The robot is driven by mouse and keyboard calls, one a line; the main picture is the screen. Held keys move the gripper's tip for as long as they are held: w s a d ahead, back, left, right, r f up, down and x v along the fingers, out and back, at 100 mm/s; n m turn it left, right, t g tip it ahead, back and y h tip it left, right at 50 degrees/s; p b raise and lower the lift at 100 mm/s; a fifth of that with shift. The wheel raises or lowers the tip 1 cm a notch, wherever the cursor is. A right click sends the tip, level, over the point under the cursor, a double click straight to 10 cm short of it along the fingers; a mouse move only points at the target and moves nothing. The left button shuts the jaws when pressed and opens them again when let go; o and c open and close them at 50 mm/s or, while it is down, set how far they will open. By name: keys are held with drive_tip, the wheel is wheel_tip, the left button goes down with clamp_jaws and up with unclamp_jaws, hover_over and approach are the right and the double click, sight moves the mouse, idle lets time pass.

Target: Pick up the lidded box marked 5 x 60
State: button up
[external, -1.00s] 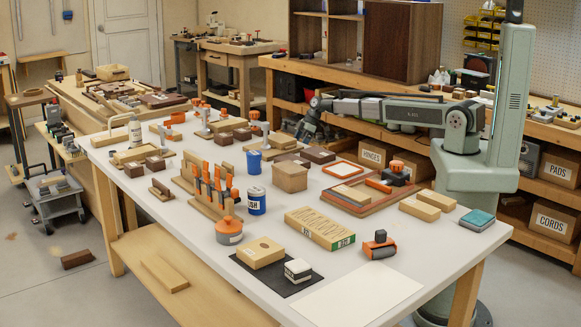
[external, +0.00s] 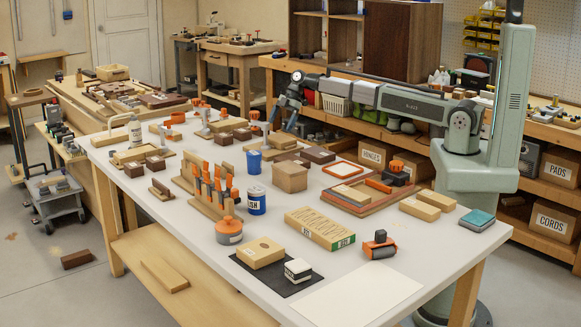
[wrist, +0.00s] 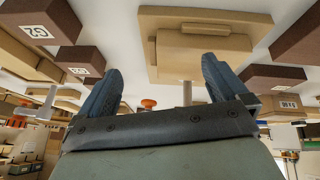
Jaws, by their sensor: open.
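In the wrist view, which is upside down, a dark brown lidded box (wrist: 272,78) at the right carries a small white label that reads 5 x 60 when turned over. My gripper (wrist: 160,80) is open, its two blue-grey fingers apart with nothing between them. The box lies to the right of the fingers in that view, clear of them. In the external view my gripper (external: 280,126) hangs above the far side of the white table. Several dark brown boxes stand near it there, but their labels are too small to tell which is marked 5 x 60.
A tan lidded box (wrist: 190,50) lies beyond the fingers in the wrist view. Another dark brown box (wrist: 40,22) is marked G2. Tool stands, a cardboard box (external: 290,177) and wooden blocks crowd the table. A white sheet (external: 358,295) lies at the front.

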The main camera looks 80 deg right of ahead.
drive_tip(key=a+r+n+g, duration=0.1)
drive_tip(key=a+r+n, duration=0.4)
drive_tip(key=a, duration=0.6)
drive_tip(key=r+n+g+h, duration=0.1)
drive_tip(key=n+g+h, duration=0.2)
drive_tip(key=n, duration=0.7)
hover_over(291, 167)
drive_tip(key=shift+d+r, duration=0.15)
wheel_tip(291, 167, down, 7)
drive_tip(key=shift+f, duration=0.15)
drive_tip(key=shift+w+f, duration=0.15)
drive_tip(key=shift+f, duration=1.2)
drive_tip(key=shift+w+f, duration=0.1)
drive_tip(key=shift+f, duration=1.25)
drive_tip(key=shift+c, duration=0.5)
drive_tip(key=c, duration=1.1)
